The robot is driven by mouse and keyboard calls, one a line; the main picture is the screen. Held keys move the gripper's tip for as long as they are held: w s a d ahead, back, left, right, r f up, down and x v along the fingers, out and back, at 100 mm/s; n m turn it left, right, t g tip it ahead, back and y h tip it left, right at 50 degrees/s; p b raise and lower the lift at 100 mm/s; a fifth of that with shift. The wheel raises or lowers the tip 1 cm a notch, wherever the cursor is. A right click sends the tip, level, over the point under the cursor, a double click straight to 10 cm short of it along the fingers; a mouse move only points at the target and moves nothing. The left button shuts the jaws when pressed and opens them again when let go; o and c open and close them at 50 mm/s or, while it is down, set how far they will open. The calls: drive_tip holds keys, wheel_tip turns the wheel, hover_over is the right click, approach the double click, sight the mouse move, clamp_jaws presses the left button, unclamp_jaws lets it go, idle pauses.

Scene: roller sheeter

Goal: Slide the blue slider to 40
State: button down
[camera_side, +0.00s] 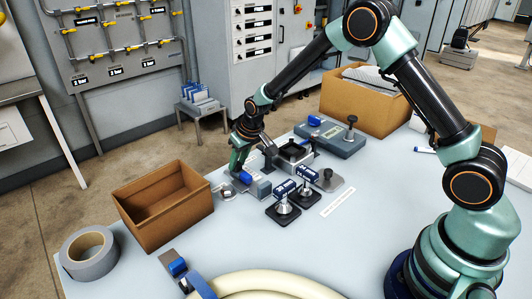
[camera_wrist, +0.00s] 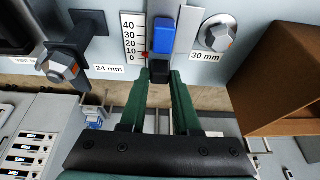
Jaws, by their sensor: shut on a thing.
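The blue slider (camera_wrist: 163,36) stands in a vertical grey track beside a white scale plate (camera_wrist: 133,38) marked 0 to 40. A small red mark at the scale's edge sits near the low end, around 0 to 10; its exact reading is too small to tell. My gripper (camera_wrist: 161,76) is shut on the slider, its green fingers on either side of its dark lower part. In the side view, my gripper (camera_side: 239,163) reaches down to the blue slider (camera_side: 245,178) at the table's far edge; the fingers partly hide the contact.
A knob labelled 30 mm (camera_wrist: 218,34) is right of the track and another labelled 24 mm (camera_wrist: 62,68) is left. An open cardboard box (camera_side: 165,205) stands left of the device. Two black-based knobs (camera_side: 283,208) (camera_side: 306,192) stand in front. Tape (camera_side: 90,253) lies at left.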

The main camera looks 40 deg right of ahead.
sight(245, 174)
drive_tip(key=shift+s+a, duration=0.15)
drive_tip(key=shift+s, duration=2.05)
drive_tip(key=c, duration=0.6)
unclamp_jaws()
drive_tip(key=shift+c, duration=0.2)
drive_tip(key=shift+r, duration=0.1)
drive_tip(key=shift+r, duration=0.3)
drive_tip(key=v, duration=1.1)
drive_tip(key=shift+s, duration=0.2)
